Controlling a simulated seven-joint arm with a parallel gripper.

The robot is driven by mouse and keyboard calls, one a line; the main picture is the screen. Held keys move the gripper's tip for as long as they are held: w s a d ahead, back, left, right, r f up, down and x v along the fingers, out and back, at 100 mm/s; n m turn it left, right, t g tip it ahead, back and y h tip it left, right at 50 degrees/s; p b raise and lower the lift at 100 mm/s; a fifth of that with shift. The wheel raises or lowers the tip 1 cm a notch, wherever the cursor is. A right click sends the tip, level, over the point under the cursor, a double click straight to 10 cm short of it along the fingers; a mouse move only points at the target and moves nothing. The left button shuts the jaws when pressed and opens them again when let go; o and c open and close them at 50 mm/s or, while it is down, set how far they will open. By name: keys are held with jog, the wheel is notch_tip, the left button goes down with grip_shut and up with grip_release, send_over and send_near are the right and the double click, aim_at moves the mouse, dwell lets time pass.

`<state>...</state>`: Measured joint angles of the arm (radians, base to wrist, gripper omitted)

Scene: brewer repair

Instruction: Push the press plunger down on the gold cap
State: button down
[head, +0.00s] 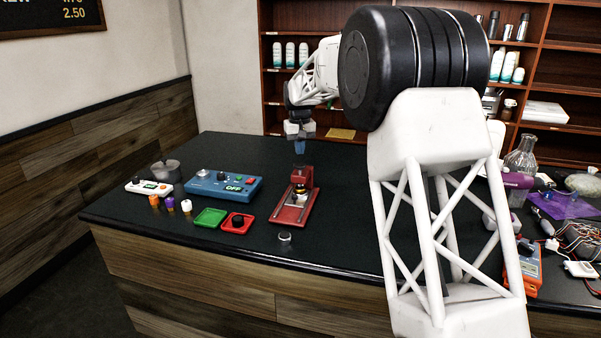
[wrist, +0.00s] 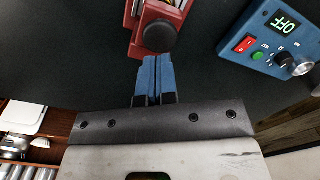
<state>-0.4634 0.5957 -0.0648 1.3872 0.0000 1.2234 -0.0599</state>
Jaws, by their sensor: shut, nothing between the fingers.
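The red press (head: 291,214) stands on the black counter, in the middle of the head view. Its upright head (head: 302,173) is at the far end of its base. In the wrist view the press (wrist: 176,12) is at the top, with a round black plunger knob (wrist: 159,37) facing the camera. My gripper (head: 299,148) is above the press in the head view. Its blue fingers (wrist: 154,60) are shut and empty, their tips close to the knob in the picture. Contact cannot be told.
Left of the press are a blue control box (head: 222,186) reading OFF, a green tray (head: 210,217) and a red tray (head: 238,222). A small round metal piece (head: 284,237) lies in front. Electronics and a glass flask (head: 522,155) stand at the right.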

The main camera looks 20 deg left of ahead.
jog(key=shift+r, duration=0.15)
jog(key=shift+r, duration=2.8)
jog(key=shift+d+r, duration=0.1)
